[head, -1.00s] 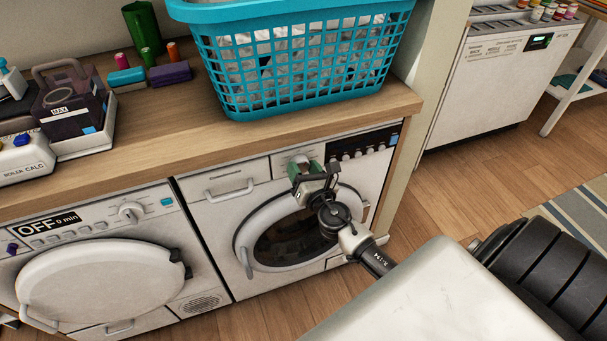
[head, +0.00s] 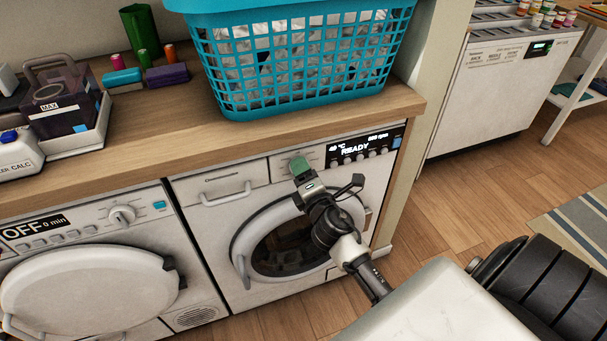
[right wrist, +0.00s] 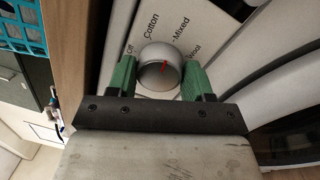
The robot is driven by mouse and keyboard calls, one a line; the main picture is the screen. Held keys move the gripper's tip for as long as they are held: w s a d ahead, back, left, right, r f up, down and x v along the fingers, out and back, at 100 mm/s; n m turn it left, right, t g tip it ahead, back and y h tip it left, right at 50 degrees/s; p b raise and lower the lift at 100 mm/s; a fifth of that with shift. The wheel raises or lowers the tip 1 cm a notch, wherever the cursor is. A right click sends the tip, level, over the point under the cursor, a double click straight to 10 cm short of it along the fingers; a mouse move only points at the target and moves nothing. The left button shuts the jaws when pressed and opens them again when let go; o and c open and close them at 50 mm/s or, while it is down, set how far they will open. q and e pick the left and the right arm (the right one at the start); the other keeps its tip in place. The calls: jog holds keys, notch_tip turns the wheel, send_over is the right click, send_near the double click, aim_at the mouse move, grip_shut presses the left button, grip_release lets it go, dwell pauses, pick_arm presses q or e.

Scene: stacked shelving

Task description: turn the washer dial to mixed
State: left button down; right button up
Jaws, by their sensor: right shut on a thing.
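The washer (head: 290,225) stands under the counter, its display (head: 357,148) lit with READY, 40 °C and 800 rpm. Its dial (right wrist: 159,66) shows in the right wrist view as a round silver-grey knob with a red mark pointing up and slightly right, roughly toward the Mixed label (right wrist: 182,29). Off, Cotton and Wool are printed around it. My right gripper (head: 301,166) has its green fingers on either side of the dial, shut on it. In the head view the gripper mostly hides the dial. My left gripper is not in view.
A teal laundry basket (head: 300,105) stands on the wooden counter (head: 140,135) above the washer. A second machine (head: 85,265) with an OFF display is at left. The wooden floor at right is open.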

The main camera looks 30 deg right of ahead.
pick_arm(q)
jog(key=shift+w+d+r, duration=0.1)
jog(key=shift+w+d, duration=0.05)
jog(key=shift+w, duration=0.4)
pick_arm(e)
jog(key=shift+m, duration=1)
jog(key=o, duration=0.9)
jog(key=shift+s, duration=0.1)
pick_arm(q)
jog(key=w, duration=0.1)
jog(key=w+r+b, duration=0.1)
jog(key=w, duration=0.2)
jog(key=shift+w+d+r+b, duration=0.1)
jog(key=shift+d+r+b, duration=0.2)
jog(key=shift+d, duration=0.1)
pick_arm(e)
jog(key=v, duration=1)
jog(key=shift+s+a, duration=0.15)
jog(key=shift+s, duration=0.2)
jog(key=shift+f, duration=0.1)
